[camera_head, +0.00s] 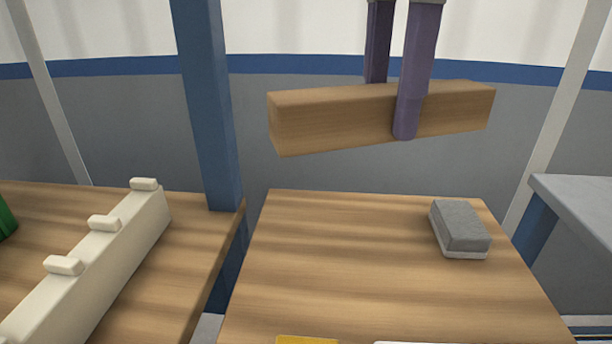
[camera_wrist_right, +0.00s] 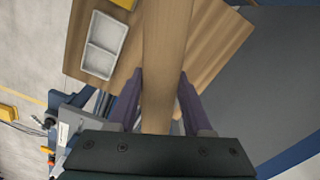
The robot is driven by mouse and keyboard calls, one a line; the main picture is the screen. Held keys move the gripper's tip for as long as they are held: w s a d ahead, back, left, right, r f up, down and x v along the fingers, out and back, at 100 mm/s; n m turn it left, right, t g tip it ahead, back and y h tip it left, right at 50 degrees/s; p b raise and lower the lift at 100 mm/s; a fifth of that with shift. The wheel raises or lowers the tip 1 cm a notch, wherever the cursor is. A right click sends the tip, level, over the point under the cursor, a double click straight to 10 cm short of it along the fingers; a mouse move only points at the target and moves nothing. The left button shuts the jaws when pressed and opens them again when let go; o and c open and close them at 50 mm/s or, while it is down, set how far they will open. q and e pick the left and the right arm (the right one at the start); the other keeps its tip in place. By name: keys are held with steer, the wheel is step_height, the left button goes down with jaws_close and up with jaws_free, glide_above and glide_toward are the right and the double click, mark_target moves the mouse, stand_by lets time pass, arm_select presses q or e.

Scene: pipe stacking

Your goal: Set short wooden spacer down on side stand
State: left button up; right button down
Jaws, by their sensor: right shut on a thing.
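The short wooden spacer (camera_head: 330,118) is a plain rectangular block held in the air, long side across the picture. My right gripper (camera_head: 405,130) comes down from above with purple fingers on both sides of the spacer, shut on it right of its middle. In the right wrist view the spacer (camera_wrist_right: 166,60) runs between the two fingers (camera_wrist_right: 160,100). The side stand (camera_head: 370,270) appears to be the wooden-topped table below, with a visible gap between it and the spacer. My left gripper is not in view.
A grey block with a pale base (camera_head: 461,228) sits at the stand's right. A cream rail with several pegs (camera_head: 100,255) lies on the left table. A blue post (camera_head: 208,100) rises between the tables. A white tray (camera_wrist_right: 103,45) shows in the wrist view. The stand's middle is clear.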

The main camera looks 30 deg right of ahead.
steer(key=b, duration=0.2)
glide_above(362, 286)
step_height(362, 286, down, 16)
steer(key=shift+r, duration=0.1)
step_height(362, 286, down, 4)
steer(key=shift+f+b, duration=0.25)
steer(key=shift+b, duration=0.25)
steer(key=shift+f, duration=0.1)
steer(key=shift+c, duration=1.6)
jaws_free()
